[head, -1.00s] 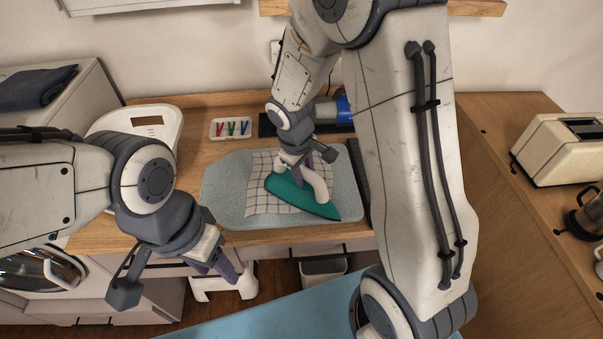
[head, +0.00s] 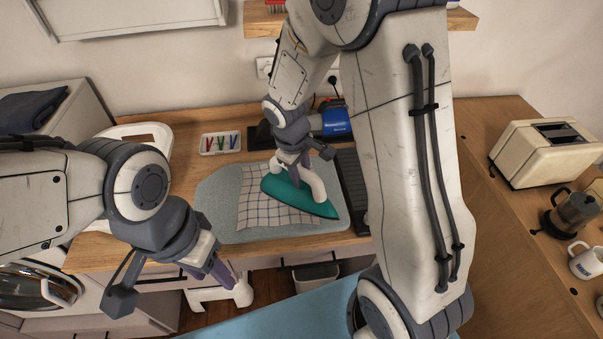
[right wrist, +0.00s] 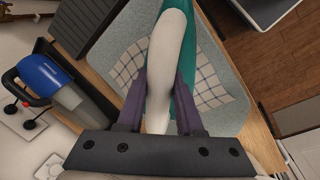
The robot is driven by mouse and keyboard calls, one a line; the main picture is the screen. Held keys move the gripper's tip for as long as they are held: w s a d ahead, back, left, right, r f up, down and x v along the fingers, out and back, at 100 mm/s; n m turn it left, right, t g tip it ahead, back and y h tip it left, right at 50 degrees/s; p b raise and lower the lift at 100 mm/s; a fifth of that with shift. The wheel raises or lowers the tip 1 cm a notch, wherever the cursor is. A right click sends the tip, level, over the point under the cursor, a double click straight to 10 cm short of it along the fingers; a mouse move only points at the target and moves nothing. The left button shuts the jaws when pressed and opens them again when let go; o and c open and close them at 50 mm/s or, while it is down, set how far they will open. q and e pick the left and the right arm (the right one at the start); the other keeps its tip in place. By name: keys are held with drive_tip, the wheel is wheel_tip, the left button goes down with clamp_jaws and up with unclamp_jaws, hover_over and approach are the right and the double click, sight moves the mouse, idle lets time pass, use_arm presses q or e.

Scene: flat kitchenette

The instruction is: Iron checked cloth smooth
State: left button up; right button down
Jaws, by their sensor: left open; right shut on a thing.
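The checked cloth (head: 258,207), white with dark lines, lies on the grey ironing mat (head: 215,205). Its visible part looks mostly flat; some of it is hidden under the iron. The green iron (head: 308,205) with a white handle is on the cloth, its tip toward the lower right. My right gripper (head: 296,178) is shut on the iron's handle. In the right wrist view its fingers (right wrist: 160,100) stand on both sides of the white handle (right wrist: 162,60), and cloth (right wrist: 128,68) shows on both sides of the iron. My left gripper (head: 222,272) is open and empty, in front of the counter's edge.
A white tray with colored pegs (head: 220,142) and a blue handheld device (head: 335,122) are behind the mat. A dark slatted panel (head: 352,185) borders the mat at right. A cream toaster (head: 545,152), coffee press (head: 572,213) and mug (head: 588,260) stand on the right counter.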

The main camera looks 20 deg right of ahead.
drive_tip(key=shift+w+r+p, duration=0.1)
drive_tip(key=shift+r+p, duration=0.85)
drive_tip(key=shift+r, duration=0.5)
